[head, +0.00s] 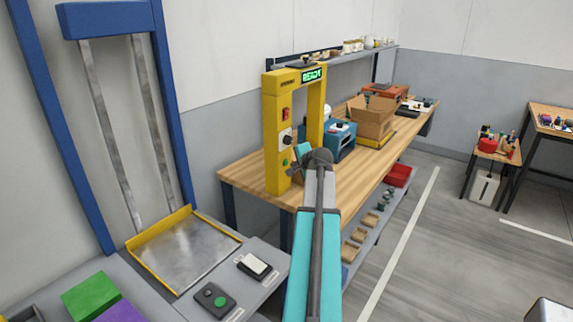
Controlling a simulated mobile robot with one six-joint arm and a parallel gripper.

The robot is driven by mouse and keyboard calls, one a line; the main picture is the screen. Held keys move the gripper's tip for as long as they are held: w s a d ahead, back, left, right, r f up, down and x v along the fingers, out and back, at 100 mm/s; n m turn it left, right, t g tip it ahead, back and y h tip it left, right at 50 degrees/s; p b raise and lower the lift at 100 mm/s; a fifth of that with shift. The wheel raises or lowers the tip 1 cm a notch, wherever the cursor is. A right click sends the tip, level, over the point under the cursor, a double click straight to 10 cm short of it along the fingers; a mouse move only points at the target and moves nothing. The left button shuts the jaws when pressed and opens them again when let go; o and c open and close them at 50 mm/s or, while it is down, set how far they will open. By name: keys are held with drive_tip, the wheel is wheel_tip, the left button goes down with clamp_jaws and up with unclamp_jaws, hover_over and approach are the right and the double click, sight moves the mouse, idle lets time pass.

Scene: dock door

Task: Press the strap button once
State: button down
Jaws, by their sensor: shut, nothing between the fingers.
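A yellow strapping frame (272,150) stands on the near end of the wooden workbench. A lit green display at its top (312,75) reads READY. Its front post carries a red switch (285,114), a dark round knob on a pale plate (285,138) and a small green button (284,162). None of the labels is readable, so I cannot tell for sure which is the strap button. My gripper (292,173) is shut and empty, close to the post beside the green button. I cannot tell whether it touches. My wrist hides part of the frame's opening.
A control box with a green button (220,301) and a black button sits on the near grey counter, beside a black-and-white device (254,266). A metal tray with yellow edges (185,250) lies left. A cardboard box (373,117) and blue machine (336,143) stand farther along the workbench (340,170).

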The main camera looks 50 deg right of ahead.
drive_tip(key=shift+w, duration=0.8)
idle(1.1)
drive_tip(key=shift+s, duration=0.8)
drive_tip(key=shift+s, duration=2.5)
